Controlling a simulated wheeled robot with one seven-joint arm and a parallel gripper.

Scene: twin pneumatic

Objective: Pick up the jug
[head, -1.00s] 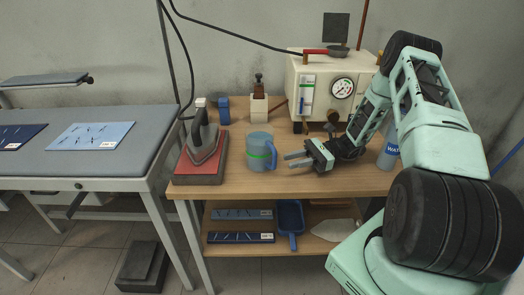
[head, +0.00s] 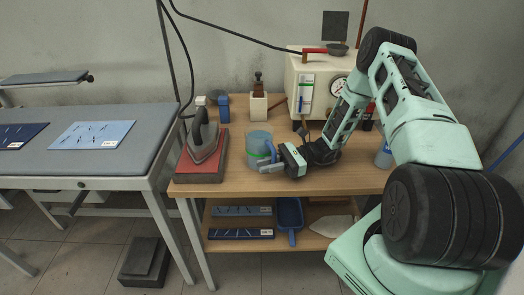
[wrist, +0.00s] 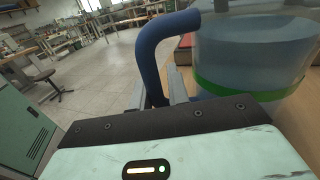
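The jug (head: 257,146) is grey-blue and translucent, with a green band and a blue handle. It stands upright on the wooden table. My gripper (head: 267,161) is at the jug's right side, by the handle. In the wrist view, the blue handle (wrist: 150,62) passes between the two grey fingers of my gripper (wrist: 158,92), which stand apart on either side of it. The jug's body (wrist: 250,60) fills the right of that view. The handle's lower part is hidden behind the gripper body.
An iron (head: 205,138) on a red pad (head: 193,164) stands just left of the jug. A white box with a gauge (head: 310,70) and a small white holder (head: 259,106) are behind. A bottle (head: 383,156) is to the right, partly behind my arm.

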